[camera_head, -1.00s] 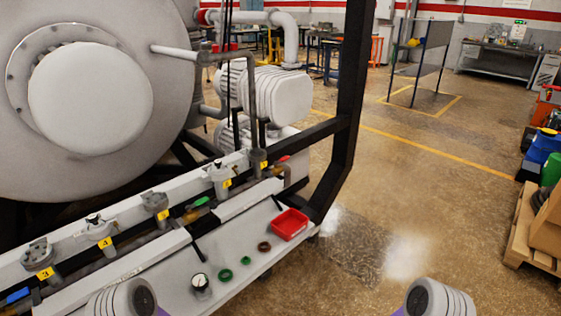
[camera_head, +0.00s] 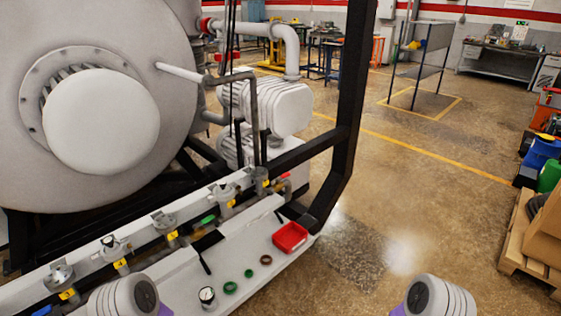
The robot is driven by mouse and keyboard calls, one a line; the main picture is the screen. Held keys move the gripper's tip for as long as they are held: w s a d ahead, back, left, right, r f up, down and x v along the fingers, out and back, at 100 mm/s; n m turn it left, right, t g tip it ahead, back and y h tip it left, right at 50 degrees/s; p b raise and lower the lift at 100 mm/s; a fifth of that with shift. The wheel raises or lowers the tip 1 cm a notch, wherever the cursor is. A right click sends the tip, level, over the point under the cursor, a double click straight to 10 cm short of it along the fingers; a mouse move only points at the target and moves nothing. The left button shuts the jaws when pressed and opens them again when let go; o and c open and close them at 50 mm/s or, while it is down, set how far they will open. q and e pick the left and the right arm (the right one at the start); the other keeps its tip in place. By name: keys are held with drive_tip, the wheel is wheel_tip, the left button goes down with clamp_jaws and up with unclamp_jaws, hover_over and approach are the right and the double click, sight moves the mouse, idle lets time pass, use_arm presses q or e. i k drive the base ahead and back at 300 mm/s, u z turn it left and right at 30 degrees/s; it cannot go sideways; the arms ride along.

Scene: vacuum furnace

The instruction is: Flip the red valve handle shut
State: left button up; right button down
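A small red handle (camera_head: 284,176) sits at the right end of the row of pipes and filters on the machine's front ledge, beside the black frame post. A second red handle (camera_head: 227,57) shows higher up, on the pipework behind the bent grey pipe. I cannot tell from here which one the task means, nor clearly how either is turned. Both my grippers are out of view. Only grey rounded parts of my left arm and my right arm show at the bottom edge, well apart from both handles.
A red tray (camera_head: 290,237), a brown ring (camera_head: 266,260), green rings (camera_head: 230,288) and a gauge (camera_head: 207,297) lie on the white ledge. A green handle (camera_head: 208,219) is on the pipe row. The black frame post (camera_head: 349,100) stands right of the pipes.

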sight(286, 174)
drive_tip(key=z, duration=1.1)
drive_tip(key=i, duration=2.65)
drive_tip(key=u, duration=3.15)
